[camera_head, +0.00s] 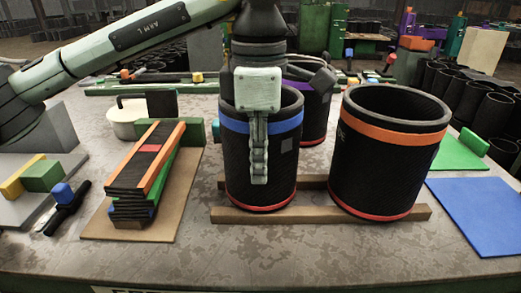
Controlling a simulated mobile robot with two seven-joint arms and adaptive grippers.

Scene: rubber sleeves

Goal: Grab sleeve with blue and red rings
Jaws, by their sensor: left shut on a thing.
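The sleeve with blue and red rings (236,165) is a black, open-topped cylinder. It has a blue ring near its rim and a red ring at its base. It stands upright on wooden strips (300,214) at the middle of the table. My left gripper (258,145) comes down over it from above and is shut on its near wall. One pale green finger shows against the outside of the sleeve; the other finger is hidden. My right gripper is not in view.
A larger sleeve with orange and red rings (375,160) stands close on the right. A purple-ringed sleeve (315,115) stands behind. A stack of dark strips (145,170) lies left on a brown board. Green and blue mats (485,215) lie right. The front table strip is clear.

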